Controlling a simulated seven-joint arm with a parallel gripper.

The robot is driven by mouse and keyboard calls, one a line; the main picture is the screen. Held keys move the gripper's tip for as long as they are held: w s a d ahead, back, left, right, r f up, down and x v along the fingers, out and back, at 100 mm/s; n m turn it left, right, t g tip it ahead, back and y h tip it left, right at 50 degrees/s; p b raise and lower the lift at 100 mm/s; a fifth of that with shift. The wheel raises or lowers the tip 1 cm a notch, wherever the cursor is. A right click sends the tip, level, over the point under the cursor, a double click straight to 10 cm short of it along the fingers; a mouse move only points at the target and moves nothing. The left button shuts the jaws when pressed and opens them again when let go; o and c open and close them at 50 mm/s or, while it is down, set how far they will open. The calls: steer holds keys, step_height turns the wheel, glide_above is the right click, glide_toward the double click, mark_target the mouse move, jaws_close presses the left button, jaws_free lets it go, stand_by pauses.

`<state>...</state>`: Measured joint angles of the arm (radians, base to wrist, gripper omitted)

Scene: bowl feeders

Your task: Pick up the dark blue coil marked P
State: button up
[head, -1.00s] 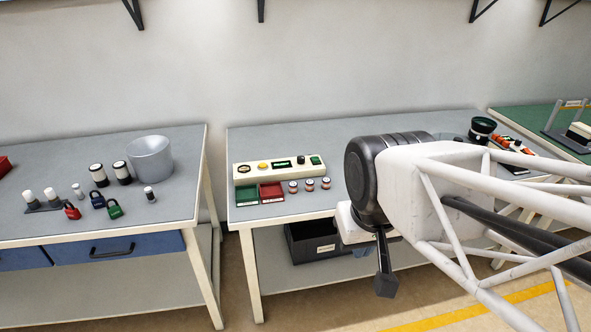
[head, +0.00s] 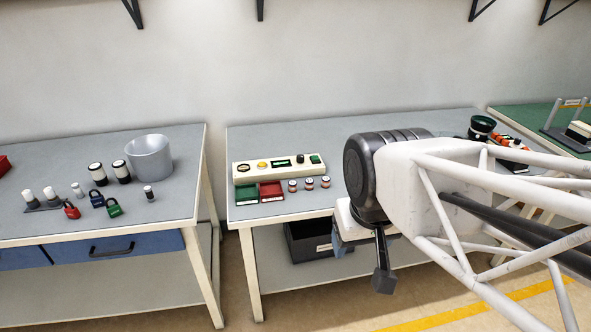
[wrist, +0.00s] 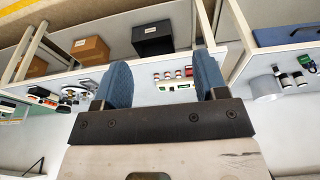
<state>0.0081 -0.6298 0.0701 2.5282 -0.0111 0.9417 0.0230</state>
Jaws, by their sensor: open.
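I cannot make out a dark blue coil marked P in either view. Three small reddish coils with pale bands (head: 308,184) stand in a row at the front of the middle table, right of the red tray. They also show in the wrist view (wrist: 168,75), between and beyond my fingers; their markings are too small to read. My gripper (wrist: 160,76) is open and empty, its two blue fingers wide apart. In the head view my arm hides most of it, with a bit of blue finger showing (head: 342,245) in front of the table edge.
A cream control panel (head: 280,167) stands behind the green tray (head: 246,194) and red tray (head: 272,191). A black bin (head: 302,243) is on the shelf below. The left table holds padlocks (head: 97,199) and a grey bowl (head: 150,158). My arm hides much of the middle table's right side.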

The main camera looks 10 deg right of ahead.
steer(key=w+d+r+m, duration=0.1)
steer(key=w+m, duration=0.3)
steer(key=w, duration=1.1)
steer(key=m+g+h, duration=0.1)
steer(key=m+g, duration=0.1)
steer(key=m, duration=0.9)
glide_above(309, 181)
steer(key=f, duration=2.3)
steer(key=shift+s+a+f, duration=0.1)
steer(key=shift+s+a, duration=0.15)
steer(key=shift+a, duration=0.15)
steer(key=shift+w+f+m, duration=0.3)
steer(key=shift+f, duration=0.1)
steer(key=shift+d+f, duration=0.2)
steer(key=shift+f, duration=1.1)
